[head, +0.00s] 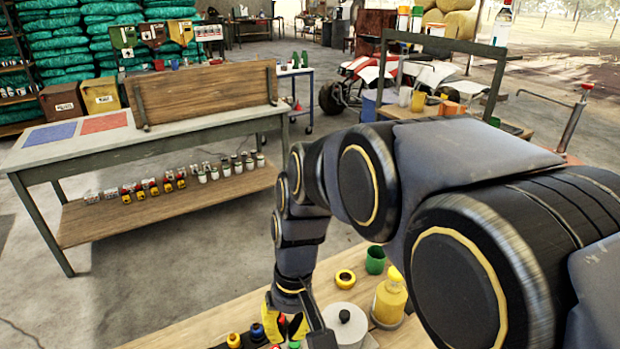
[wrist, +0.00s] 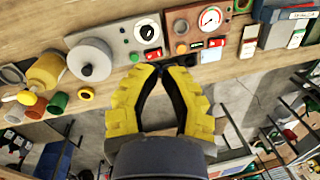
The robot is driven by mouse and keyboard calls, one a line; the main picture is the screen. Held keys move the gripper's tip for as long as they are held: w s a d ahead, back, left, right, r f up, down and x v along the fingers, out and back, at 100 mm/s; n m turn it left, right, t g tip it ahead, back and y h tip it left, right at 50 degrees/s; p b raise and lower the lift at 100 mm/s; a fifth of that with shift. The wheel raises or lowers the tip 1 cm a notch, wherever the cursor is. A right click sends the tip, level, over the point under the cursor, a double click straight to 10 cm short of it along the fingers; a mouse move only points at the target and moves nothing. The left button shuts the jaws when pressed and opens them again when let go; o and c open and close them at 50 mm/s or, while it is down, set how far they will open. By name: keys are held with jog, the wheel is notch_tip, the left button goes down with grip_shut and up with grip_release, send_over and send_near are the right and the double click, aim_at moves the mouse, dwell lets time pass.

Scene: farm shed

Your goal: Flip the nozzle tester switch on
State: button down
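I cannot read which panel is the nozzle tester. My gripper (wrist: 161,70) has yellow fingers with dark pads; the tips come together, and nothing shows between them. It is beside the panels' front edge, apparently apart from them. In the head view my gripper (head: 284,322) partly hides the controls.
A round grey disc (wrist: 89,59), a yellow bottle (wrist: 46,70), a yellow ring (wrist: 86,94) and a green cup (head: 375,260) stand on the wooden bench left of the panels in the wrist view.

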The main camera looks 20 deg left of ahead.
jog(key=s+a+f+n, duration=0.1)
jog(key=a+f, duration=0.3)
jog(key=a, duration=0.5)
jog(key=s+a+f+n, duration=0.1)
jog(key=a+f+n, duration=0.1)
jog(key=a, duration=0.7)
jog(key=shift+s+a+f+y, duration=0.15)
jog(key=shift+s+f+y, duration=0.2)
jog(key=shift+f, duration=0.5)
jog(key=shift+s+f, duration=0.1)
jog(key=f, duration=0.4)
jog(key=s+a+f, duration=0.1)
jog(key=f, duration=0.8)
jog(key=shift+s+a+f, duration=0.3)
jog(key=shift+s+a, duration=0.1)
